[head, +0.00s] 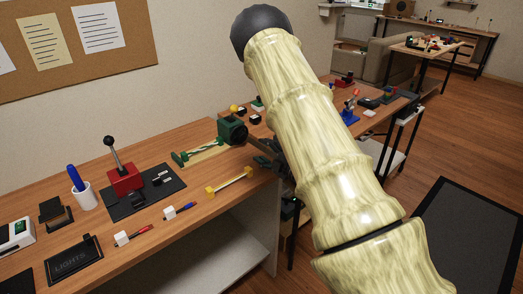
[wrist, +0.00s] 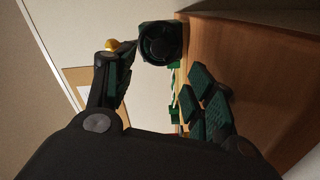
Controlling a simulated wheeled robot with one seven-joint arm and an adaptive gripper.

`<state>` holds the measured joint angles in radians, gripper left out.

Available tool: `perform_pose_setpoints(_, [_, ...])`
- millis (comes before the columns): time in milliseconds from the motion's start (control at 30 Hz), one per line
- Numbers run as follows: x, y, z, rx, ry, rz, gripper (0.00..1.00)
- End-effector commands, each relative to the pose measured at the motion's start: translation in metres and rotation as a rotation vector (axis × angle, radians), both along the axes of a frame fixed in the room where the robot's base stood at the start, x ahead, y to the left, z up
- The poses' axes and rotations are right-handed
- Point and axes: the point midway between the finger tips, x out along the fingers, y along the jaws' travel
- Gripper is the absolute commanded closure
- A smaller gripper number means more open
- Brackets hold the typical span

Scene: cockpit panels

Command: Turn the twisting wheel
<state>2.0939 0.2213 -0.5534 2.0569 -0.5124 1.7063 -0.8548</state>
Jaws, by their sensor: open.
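The likely twisting wheel (head: 232,130) is a dark round part on a green housing, at the back of the near desk in the head view. In the wrist view the round dark wheel (wrist: 160,43) faces the camera at top centre, beyond the fingertips. My gripper (wrist: 160,88) is open, with dark green pads on both sides and nothing between them. In the head view my gripper (head: 270,160) shows just right of the wheel, partly hidden behind my pale arm. The wheel appears apart from the fingers; the exact gap is hard to tell.
A yellow-ended bar (head: 229,180) lies in front. A red lever box (head: 124,180) stands farther left. Another cluttered desk (head: 318,120) lies behind my arm. Bare wood (wrist: 225,60) shows right of the wheel.

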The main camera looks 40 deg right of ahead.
Motion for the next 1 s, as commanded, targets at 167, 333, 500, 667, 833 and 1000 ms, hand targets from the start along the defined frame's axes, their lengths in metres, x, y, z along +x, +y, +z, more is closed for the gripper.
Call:
perform_pose_setpoints(167, [0.0001, 0.0000, 0.0000, 0.000, 0.000, 0.000, 0.46])
perform_pose_setpoints(333, [0.0002, 0.0001, 0.0000, 0.000, 0.000, 0.000, 0.46])
perform_pose_setpoints(500, [0.0004, 0.0002, -0.0004, -0.006, 0.000, 0.000, 0.46])
perform_pose_setpoints(667, [0.0013, 0.0003, -0.0024, -0.086, -0.007, 0.001, 0.46])
perform_pose_setpoints(833, [0.0029, 0.0007, -0.0042, -0.267, -0.021, 0.003, 0.46])
perform_pose_setpoints(1000, [0.0040, 0.0011, -0.0040, -0.468, -0.037, 0.004, 0.46])
